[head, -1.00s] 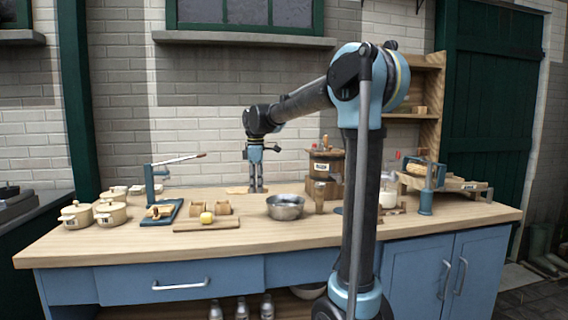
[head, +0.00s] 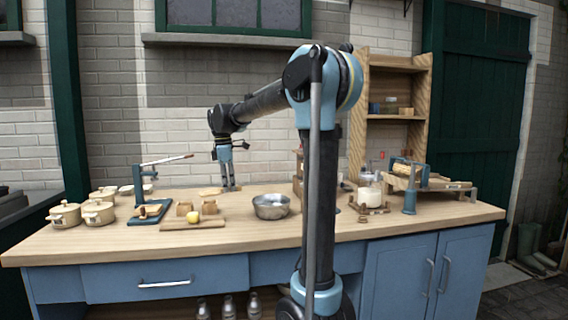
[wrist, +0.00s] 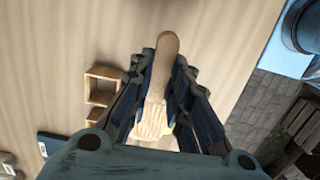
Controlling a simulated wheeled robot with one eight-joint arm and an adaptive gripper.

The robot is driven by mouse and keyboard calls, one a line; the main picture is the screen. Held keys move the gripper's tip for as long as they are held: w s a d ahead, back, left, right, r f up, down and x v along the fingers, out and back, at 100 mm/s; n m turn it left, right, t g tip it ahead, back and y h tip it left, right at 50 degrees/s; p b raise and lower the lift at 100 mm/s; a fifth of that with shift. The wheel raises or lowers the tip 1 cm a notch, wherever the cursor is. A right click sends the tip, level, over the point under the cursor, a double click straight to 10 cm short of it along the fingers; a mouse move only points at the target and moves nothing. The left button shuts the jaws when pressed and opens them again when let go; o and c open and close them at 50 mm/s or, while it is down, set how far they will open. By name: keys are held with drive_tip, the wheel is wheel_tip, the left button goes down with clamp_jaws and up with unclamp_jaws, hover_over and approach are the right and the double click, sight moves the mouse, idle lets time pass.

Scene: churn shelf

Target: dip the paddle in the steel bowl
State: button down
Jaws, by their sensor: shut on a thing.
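My gripper (head: 229,186) is shut on the wooden paddle (head: 210,191) over the back of the counter. In the wrist view the paddle's rounded end (wrist: 167,45) sticks out past the fingers, and its ridged part (wrist: 152,118) shows between them. Whether the paddle clears the counter is hard to tell. The steel bowl (head: 271,206) stands on the counter, to the right of the gripper and nearer the front. The paddle is apart from it. The bowl is not seen in the wrist view.
Left of the bowl are a board (head: 172,224) with a yellow lump (head: 193,217), small wooden boxes (head: 209,207) and a blue lever press (head: 148,211). Cream pots (head: 65,215) stand far left. A glass jar (head: 370,190) and a roller device (head: 410,190) stand right.

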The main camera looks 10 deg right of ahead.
drive_tip(key=w+d+r+h, duration=0.1)
drive_tip(key=d+r+h, duration=0.25)
drive_tip(key=d, duration=0.75)
drive_tip(key=w+d+r+h, duration=0.15)
drive_tip(key=d+r, duration=0.35)
drive_tip(key=d, duration=0.6)
drive_tip(key=shift+h, duration=0.4)
drive_tip(key=shift+s+a+f, duration=0.1)
drive_tip(key=shift+s+f, duration=0.05)
drive_tip(key=shift+f, duration=1.95)
drive_tip(key=shift+s+a+f, duration=0.1)
drive_tip(key=shift+f, duration=1.95)
drive_tip(key=shift+s+f, duration=0.15)
drive_tip(key=shift+f, duration=1.95)
drive_tip(key=shift+a, duration=0.3)
wheel_tip(320, 180, up, 8)
drive_tip(key=shift+f, duration=0.25)
drive_tip(key=shift+r, duration=2)
